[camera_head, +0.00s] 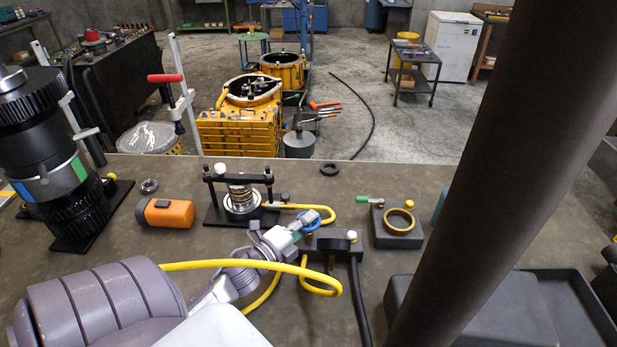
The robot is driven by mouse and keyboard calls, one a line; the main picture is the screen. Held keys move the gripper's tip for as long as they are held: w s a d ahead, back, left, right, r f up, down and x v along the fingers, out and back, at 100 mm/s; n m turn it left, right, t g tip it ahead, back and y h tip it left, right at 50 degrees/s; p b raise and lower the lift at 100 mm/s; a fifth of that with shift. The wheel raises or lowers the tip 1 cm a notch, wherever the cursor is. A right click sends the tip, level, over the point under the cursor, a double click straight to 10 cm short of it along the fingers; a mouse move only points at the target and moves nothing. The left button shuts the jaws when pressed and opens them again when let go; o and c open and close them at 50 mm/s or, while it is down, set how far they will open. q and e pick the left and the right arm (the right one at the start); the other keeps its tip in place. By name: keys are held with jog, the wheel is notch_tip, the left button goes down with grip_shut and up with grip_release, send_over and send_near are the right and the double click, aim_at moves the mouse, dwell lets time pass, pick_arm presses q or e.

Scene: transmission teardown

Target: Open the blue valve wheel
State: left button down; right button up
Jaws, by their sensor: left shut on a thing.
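My left gripper (304,221) reaches in from the lower left and is shut on the wheel. The fingers hide most of the wheel, so I cannot tell how far it is turned. My right gripper is not in view.
A press fixture (240,200) stands just behind the gripper. A yellow hose (300,270) loops close to my left arm. A block with a brass ring (398,220) is to the right. An orange item (166,212) lies to the left.

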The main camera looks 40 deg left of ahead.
pick_arm(q)
jog(key=shift+f, duration=0.1)
jog(key=c, duration=1.5)
grip_release()
jog(key=shift+o, duration=0.2)
jog(key=shift+s, duration=0.15)
jog(key=s, duration=1.2)
jog(key=shift+a, duration=0.1)
